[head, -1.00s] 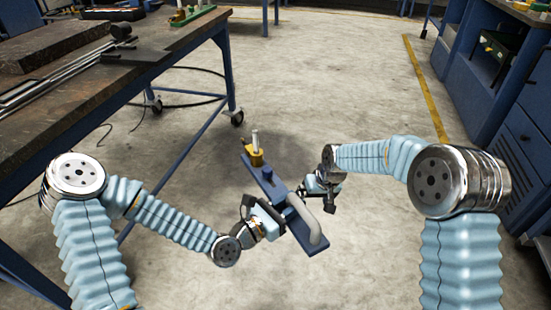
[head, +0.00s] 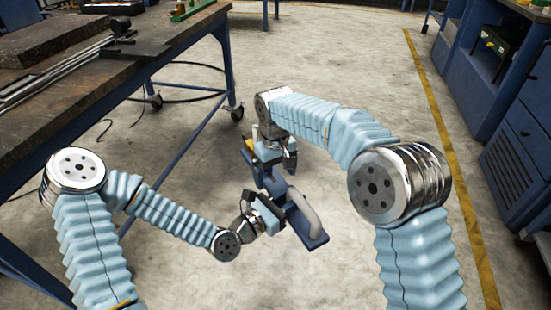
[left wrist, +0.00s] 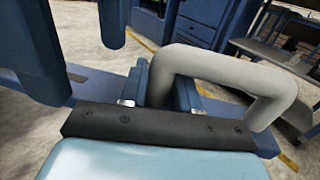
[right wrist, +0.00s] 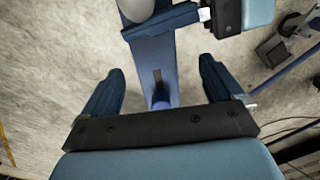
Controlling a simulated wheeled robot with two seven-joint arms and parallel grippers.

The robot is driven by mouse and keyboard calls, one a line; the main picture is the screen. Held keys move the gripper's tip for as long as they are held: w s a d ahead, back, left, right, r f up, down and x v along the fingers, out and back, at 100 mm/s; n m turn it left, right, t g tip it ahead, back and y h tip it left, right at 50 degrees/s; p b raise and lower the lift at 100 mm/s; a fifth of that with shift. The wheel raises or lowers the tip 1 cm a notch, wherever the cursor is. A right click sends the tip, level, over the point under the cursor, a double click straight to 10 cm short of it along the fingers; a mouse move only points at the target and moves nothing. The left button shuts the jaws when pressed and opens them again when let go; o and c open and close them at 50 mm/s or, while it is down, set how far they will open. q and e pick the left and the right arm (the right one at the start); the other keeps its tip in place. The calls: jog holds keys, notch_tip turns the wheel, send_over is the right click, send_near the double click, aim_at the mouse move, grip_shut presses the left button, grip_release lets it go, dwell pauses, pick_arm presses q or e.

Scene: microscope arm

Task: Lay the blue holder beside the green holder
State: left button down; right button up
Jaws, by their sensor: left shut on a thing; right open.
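The blue holder (head: 312,238), a long blue bar with a grey curved handle (head: 303,210), is held in the air above the floor. My left gripper (head: 275,207) is shut on it near the handle; the left wrist view shows the grey handle (left wrist: 230,65) rising at the fingers (left wrist: 160,88). My right gripper (head: 273,152) is open over the holder's far end, its fingers either side of the bar (right wrist: 152,60) in the right wrist view. It hides most of the yellow part there. The green holder (head: 190,11) lies on the workbench at the top left, partly cut off.
The workbench (head: 110,85) at left has a dark top with a metal block (head: 45,42), rods and a black tool near its edge. Blue cabinets (head: 515,120) line the right. The floor between is clear.

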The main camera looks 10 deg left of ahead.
aim_at(276, 187)
pick_arm(q)
jog(key=shift+r, duration=0.1)
pick_arm(e)
notch_tip(276, 187, down, 5)
jog(key=shift+f, duration=0.1)
jog(key=shift+s, duration=0.1)
jog(key=c, duration=1.7)
pick_arm(q)
jog(key=c, duration=1)
grip_release()
pick_arm(e)
jog(key=shift+a+r, duration=0.1)
jog(key=shift+r, duration=0.1)
grip_shut()
pick_arm(q)
jog(key=shift+o, duration=1.3)
